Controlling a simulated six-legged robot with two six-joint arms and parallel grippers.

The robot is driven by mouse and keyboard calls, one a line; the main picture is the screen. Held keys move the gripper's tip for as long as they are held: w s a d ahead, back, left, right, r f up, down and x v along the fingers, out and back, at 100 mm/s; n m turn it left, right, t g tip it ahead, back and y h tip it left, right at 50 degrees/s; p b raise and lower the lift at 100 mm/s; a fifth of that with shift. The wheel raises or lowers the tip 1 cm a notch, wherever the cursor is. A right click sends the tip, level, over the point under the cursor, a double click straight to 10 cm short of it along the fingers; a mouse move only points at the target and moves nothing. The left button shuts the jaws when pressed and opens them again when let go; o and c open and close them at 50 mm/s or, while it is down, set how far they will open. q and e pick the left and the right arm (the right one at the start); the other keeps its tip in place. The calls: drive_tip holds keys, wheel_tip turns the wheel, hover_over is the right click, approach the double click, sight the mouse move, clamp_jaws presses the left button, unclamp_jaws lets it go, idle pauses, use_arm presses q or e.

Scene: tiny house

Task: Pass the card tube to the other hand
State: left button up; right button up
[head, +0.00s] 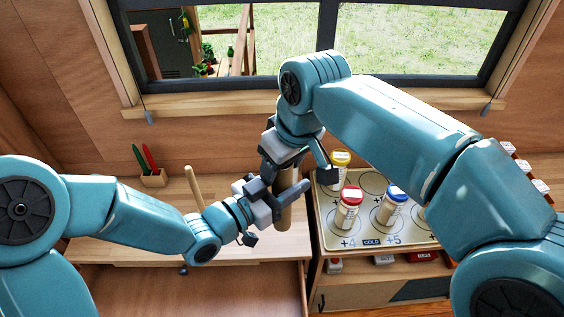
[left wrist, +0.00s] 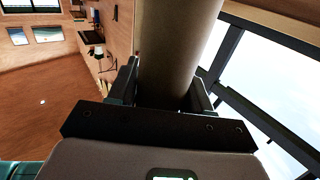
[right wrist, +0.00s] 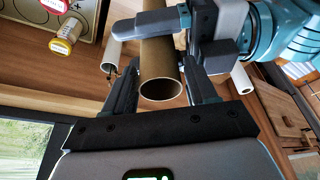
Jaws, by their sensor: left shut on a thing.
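The card tube (head: 284,206) is a brown hollow cylinder, held nearly upright above the table. My left gripper (head: 278,196) is shut on it around its middle. In the left wrist view the tube (left wrist: 178,50) runs between the left fingers. My right gripper (head: 300,160) is at the tube's upper end, coming from above. In the right wrist view the tube's open end (right wrist: 161,90) faces the camera, between the right fingers (right wrist: 162,88), which stand on either side and look open.
A tray (head: 327,240) at the right holds bottles with yellow (head: 341,158), red (head: 351,194) and blue (head: 397,193) caps. A pale tube (head: 193,188) and a holder (head: 154,180) with red and green items stand at the left. A window is behind.

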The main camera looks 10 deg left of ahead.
use_arm(q)
drive_tip(key=shift+d, duration=0.1)
use_arm(e)
drive_tip(key=c, duration=0.5)
use_arm(q)
drive_tip(key=o, duration=1.1)
